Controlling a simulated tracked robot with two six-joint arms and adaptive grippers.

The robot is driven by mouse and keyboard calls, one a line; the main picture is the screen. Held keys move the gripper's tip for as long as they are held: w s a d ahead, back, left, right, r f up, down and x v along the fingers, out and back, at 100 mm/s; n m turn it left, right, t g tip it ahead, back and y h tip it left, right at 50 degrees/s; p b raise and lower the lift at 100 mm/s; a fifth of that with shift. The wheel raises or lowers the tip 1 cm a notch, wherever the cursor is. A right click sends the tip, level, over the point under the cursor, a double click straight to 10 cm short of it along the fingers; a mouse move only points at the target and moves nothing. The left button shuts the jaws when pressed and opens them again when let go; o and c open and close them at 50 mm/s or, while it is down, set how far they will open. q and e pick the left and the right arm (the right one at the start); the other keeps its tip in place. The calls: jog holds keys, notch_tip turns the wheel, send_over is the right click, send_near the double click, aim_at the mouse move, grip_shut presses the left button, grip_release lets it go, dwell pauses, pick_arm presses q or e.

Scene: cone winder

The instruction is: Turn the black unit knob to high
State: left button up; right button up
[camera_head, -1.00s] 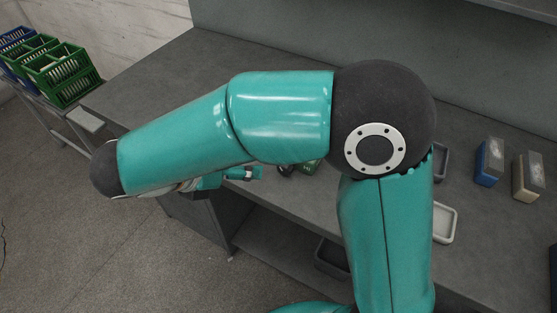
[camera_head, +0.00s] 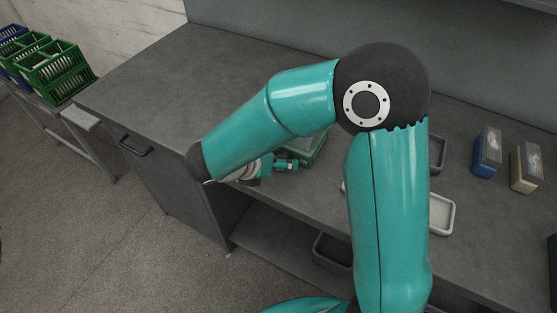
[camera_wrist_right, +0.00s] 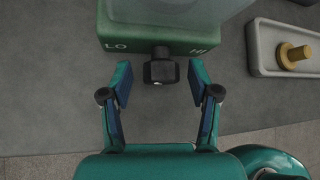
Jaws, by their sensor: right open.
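A green unit (camera_wrist_right: 160,38) with the labels LO on the left and HI on the right shows in the right wrist view, with a pale translucent top. Its black knob (camera_wrist_right: 161,70) sticks out of the front face between the labels. My right gripper (camera_wrist_right: 161,80) is open, with one finger on each side of the knob and a gap on both sides. In the head view the green unit (camera_head: 311,150) is partly hidden behind my arm, and my right gripper (camera_head: 290,164) is beside it; the knob is hidden there. My left gripper is not in view.
A grey tray (camera_wrist_right: 258,50) holding a brass-coloured part (camera_wrist_right: 293,56) lies right of the unit. On the bench (camera_head: 150,75) stand a blue-based box (camera_head: 487,155) and a tan-based box (camera_head: 526,170). Green crates (camera_head: 55,75) stand at far left.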

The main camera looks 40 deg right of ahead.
jog(key=c, duration=1)
jog(key=shift+d, duration=0.15)
jog(key=shift+c, duration=0.8)
jog(key=t+b, duration=0.1)
jog(key=b, duration=0.1)
jog(key=m+t+y+b, duration=0.1)
jog(key=b, duration=0.1)
jog(key=m+t+b, duration=0.1)
jog(key=b, duration=0.2)
jog(key=shift+s+f+t+y, duration=0.2)
jog(key=shift+s+t+y, duration=0.05)
jog(key=shift+t+y, duration=0.05)
jog(key=shift+r+m+t+y+b, duration=0.2)
jog(key=shift+m+t+y+b, duration=0.15)
jog(key=shift+t+b, duration=0.6)
jog(key=shift+g, duration=0.25)
jog(key=o, duration=1.2)
jog(key=shift+c, duration=0.2)
